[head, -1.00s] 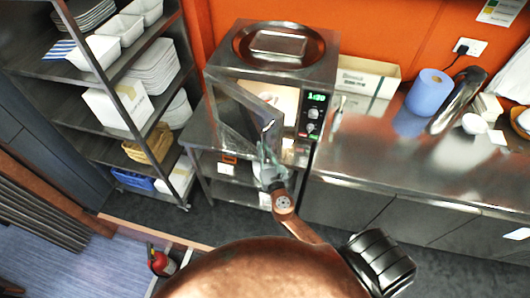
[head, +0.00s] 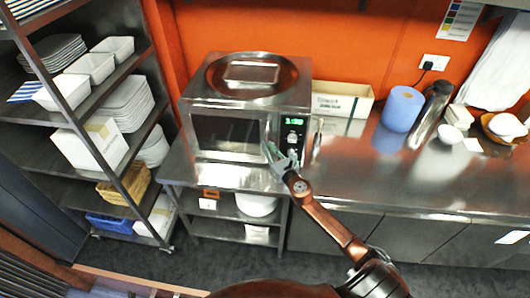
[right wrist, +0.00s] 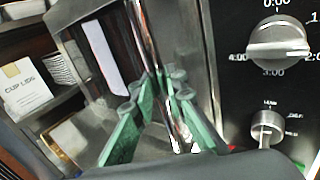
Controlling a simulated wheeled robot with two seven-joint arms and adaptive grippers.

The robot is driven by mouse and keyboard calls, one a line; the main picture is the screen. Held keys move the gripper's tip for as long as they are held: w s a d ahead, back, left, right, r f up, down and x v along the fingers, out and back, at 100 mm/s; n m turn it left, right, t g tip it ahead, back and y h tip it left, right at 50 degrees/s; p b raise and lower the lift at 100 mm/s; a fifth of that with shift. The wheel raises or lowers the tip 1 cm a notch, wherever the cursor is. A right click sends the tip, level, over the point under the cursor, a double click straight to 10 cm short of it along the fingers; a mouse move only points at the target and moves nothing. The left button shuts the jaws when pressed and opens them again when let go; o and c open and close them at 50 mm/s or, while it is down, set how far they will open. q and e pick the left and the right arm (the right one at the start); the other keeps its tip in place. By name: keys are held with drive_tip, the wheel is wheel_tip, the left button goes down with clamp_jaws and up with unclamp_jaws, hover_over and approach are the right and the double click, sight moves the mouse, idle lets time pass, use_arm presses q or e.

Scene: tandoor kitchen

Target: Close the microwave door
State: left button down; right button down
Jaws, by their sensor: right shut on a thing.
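The steel microwave (head: 245,105) stands on a steel counter in the head view. Its door (head: 226,134), with a dark window, sits flush or nearly flush with the front; a small gap cannot be ruled out. My right gripper (head: 276,158) is at the door's right edge, just below the lit control panel (head: 293,130). In the right wrist view its green fingers (right wrist: 160,92) are shut on the shiny vertical door handle (right wrist: 147,35), beside the control knobs (right wrist: 277,45). My left gripper is not in view.
A metal tray (head: 251,74) lies on top of the microwave. A cardboard box (head: 340,103), a blue roll (head: 402,108) and a flask (head: 431,112) stand to the right on the counter. A shelf rack (head: 135,60) with crockery stands at the left.

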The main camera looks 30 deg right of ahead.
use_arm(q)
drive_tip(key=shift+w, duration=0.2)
use_arm(e)
drive_tip(key=shift+d+r, duration=0.15)
drive_tip(key=shift+d, duration=0.25)
drive_tip(key=c, duration=2)
unclamp_jaws()
drive_tip(key=shift+w, duration=0.1)
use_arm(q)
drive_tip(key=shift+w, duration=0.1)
use_arm(e)
drive_tip(key=shift+o, duration=0.2)
drive_tip(key=shift+a, duration=0.1)
drive_tip(key=shift+s+f, duration=0.2)
drive_tip(key=shift+s, duration=0.05)
drive_tip(key=s+a, duration=0.1)
drive_tip(key=s, duration=1)
drive_tip(key=shift+s, duration=0.2)
drive_tip(key=shift+r, duration=0.1)
